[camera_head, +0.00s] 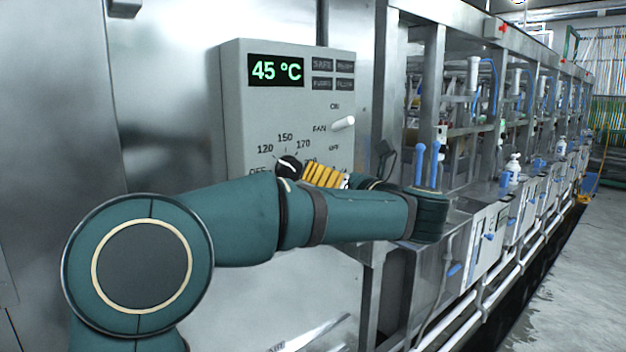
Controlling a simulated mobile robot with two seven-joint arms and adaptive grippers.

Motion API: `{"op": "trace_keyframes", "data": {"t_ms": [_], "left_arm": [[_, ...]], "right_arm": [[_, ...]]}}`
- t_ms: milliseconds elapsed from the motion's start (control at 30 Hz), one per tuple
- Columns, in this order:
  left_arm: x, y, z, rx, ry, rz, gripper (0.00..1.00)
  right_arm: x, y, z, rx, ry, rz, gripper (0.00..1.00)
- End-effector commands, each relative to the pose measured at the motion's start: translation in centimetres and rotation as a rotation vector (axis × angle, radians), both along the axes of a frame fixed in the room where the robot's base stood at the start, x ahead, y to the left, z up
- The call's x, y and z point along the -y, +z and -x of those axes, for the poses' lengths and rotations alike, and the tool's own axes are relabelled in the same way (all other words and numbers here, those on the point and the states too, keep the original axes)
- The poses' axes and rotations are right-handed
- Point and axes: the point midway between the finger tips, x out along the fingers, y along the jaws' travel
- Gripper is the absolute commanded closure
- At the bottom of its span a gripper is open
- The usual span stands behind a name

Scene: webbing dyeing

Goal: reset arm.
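My teal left arm comes in from the left, crosses in front of the grey control box (236,120) and bends back at the right. A yellow and dark part at its end, seemingly my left gripper (322,177), shows just above the arm, close to the right of the black temperature dial (289,167). The arm hides the lower dial area and most of the gripper, so contact and finger opening cannot be made out. The display (276,71) reads 45 °C in green. A white fan lever (343,123) sticks out between the ON and OFF marks. My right gripper is out of view.
A steel machine wall (165,95) stands behind and left of the box. At the right, a long row of metal frames with blue-handled parts (420,165), white bottles (513,166) and pipes runs back. The grey floor (580,275) at far right is largely clear.

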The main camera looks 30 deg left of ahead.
Motion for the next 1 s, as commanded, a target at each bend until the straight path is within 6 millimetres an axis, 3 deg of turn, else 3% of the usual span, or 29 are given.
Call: {"op": "trace_keyframes", "data": {"t_ms": [133,700,767,867,1000], "left_arm": [[0.8,0.0,0.3,-0.001,-0.001,-0.001,0.14],[1.0,-0.7,-0.3,-0.030,-0.021,-0.026,0.14],[1.2,-1.9,-1.3,-0.083,-0.061,-0.069,0.14],[2.1,-5.7,-4.2,-0.240,-0.182,-0.197,0.14],[4.5,-14.2,-8.0,-0.546,-0.425,-0.431,0.14]], "right_arm": [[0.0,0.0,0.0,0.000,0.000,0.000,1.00],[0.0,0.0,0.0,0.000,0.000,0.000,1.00],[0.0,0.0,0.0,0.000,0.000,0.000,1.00],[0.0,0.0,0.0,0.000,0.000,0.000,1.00],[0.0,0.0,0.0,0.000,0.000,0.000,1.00]]}}
